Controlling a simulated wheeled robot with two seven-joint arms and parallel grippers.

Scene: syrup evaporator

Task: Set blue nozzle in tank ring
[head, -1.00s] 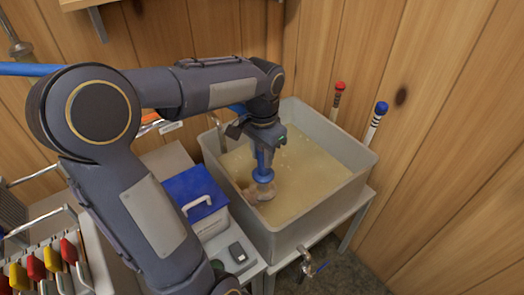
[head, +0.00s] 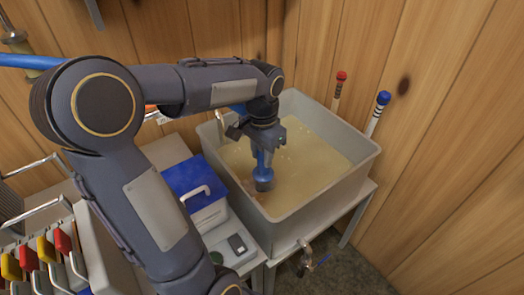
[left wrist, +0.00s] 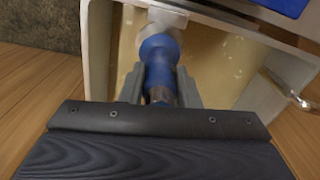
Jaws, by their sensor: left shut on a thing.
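The blue nozzle (head: 262,163) is in my left gripper (head: 262,142), which is shut on it over the grey tank (head: 318,194). A pale metal fitting (head: 219,122) stands at the tank's left wall. I cannot make out the tank ring for certain. My right gripper is not in view.
A white box with a blue lid (head: 194,176) stands left of the tank. Red-topped (head: 339,86) and blue-topped (head: 379,110) sticks stand behind its right side. A tap (head: 305,256) juts from its front. Colored handles (head: 40,250) are at lower left.

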